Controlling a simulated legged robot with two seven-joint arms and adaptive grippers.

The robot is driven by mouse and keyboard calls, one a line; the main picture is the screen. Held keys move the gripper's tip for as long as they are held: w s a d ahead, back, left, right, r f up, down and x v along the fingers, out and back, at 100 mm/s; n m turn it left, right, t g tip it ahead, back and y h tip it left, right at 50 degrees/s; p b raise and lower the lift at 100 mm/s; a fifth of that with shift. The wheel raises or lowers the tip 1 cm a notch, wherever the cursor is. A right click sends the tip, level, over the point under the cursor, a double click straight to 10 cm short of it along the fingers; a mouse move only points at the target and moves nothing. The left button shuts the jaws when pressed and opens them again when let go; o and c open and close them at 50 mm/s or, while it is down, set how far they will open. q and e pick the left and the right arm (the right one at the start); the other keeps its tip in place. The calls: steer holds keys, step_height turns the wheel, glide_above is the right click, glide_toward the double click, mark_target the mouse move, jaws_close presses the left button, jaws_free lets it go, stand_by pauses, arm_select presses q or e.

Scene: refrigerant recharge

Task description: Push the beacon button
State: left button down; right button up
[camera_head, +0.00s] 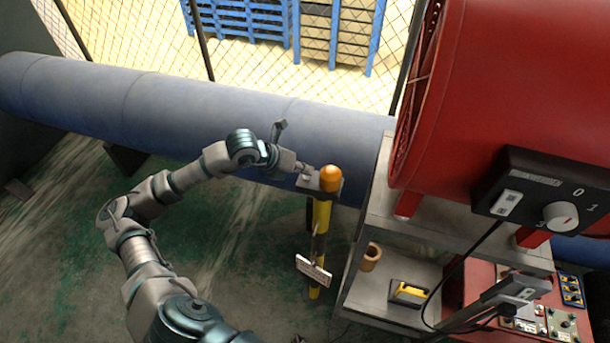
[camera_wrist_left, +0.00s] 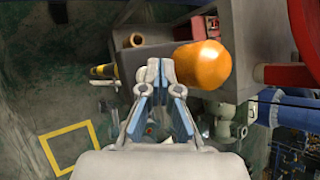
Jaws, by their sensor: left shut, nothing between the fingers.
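The beacon (camera_head: 331,174) is an orange dome on a grey box (camera_head: 305,184) atop a yellow and black post (camera_head: 321,215). It also shows in the left wrist view (camera_wrist_left: 203,65), just right of the fingertips. My left gripper (camera_head: 308,172) is shut and empty, at the left side of the beacon over the grey box. In the left wrist view its fingertips (camera_wrist_left: 159,68) lie in front of the box. The button itself cannot be made out, and contact cannot be told. My right gripper is not in view.
A large blue pipe (camera_head: 170,112) runs behind the post. A metal shelf cart (camera_head: 385,290) carrying a big red machine (camera_head: 510,90) with a black dial box (camera_head: 545,195) stands to the right. A small sign (camera_head: 313,269) hangs on the post. Floor on the left is clear.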

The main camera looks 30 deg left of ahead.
mark_target(305, 177)
arm_select(q)
steer(key=shift+d+f, duration=0.1)
steer(key=shift+d, duration=0.3)
steer(key=shift+a+f, duration=0.15)
steer(key=shift+a, duration=0.2)
steer(key=shift+r, duration=0.55)
step_height(305, 177, up, 6)
steer(key=p, duration=0.4)
stand_by(0.3)
